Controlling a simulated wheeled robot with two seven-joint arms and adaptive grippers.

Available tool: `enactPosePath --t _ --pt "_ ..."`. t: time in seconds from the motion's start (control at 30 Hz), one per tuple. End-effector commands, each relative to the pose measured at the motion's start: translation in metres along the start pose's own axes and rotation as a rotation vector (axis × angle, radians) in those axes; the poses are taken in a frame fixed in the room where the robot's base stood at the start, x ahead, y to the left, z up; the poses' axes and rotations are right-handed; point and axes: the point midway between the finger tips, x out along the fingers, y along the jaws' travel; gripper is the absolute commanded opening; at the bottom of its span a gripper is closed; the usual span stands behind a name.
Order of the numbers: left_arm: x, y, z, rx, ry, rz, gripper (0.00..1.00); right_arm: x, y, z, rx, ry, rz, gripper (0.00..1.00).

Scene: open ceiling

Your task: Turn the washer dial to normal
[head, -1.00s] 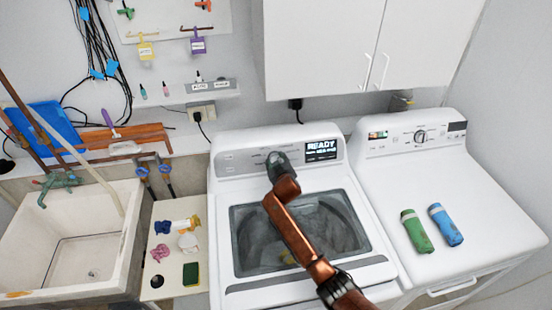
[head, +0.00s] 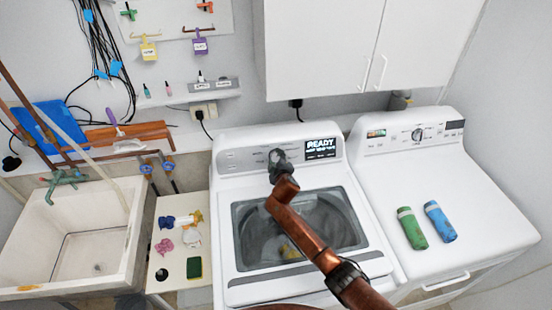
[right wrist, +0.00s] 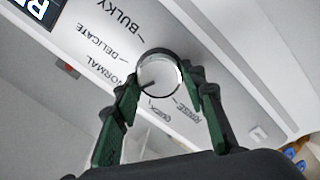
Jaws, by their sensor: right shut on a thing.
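The washer (head: 215,190) stands in the middle of the head view, its screen (head: 320,148) reading READY. My right gripper (head: 277,155) is at its control panel and hides the dial there. In the right wrist view, the round silver dial (right wrist: 160,70) sits between the green fingers of my right gripper (right wrist: 161,88), which is shut on it. The panel appears upside down, with BULKY, DELICATE, NORMAL, QUICK and RINSE around the dial. A dark mark on the dial points to the lower left, near the end of NORMAL; its exact alignment is unclear. My left gripper is out of view.
A white cabinet (head: 320,50) hangs above. A sink (head: 125,235) and a small stand (head: 165,270) with cleaning items are at left.

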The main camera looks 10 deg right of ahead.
Motion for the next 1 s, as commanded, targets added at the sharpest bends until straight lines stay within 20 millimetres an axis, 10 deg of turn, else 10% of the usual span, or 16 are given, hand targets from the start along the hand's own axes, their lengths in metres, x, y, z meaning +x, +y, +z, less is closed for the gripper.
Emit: enactPosePath --t 0.33,0.37,0.6,1.0 --pt "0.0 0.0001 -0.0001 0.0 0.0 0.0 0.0 -0.0001 -0.001 -0.0007 -0.002 0.002 -0.001 0.14" --pt "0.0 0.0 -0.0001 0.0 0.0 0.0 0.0 -0.0001 -0.001 -0.0007 -0.002 0.002 -0.001 0.4" --pt "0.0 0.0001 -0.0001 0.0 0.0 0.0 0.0 -0.0001 -0.0005 -0.0003 -0.001 0.001 -0.001 0.56" --pt "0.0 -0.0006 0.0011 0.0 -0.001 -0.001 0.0 -0.0071 -0.0005 0.0001 -0.001 0.0 0.0 0.56"
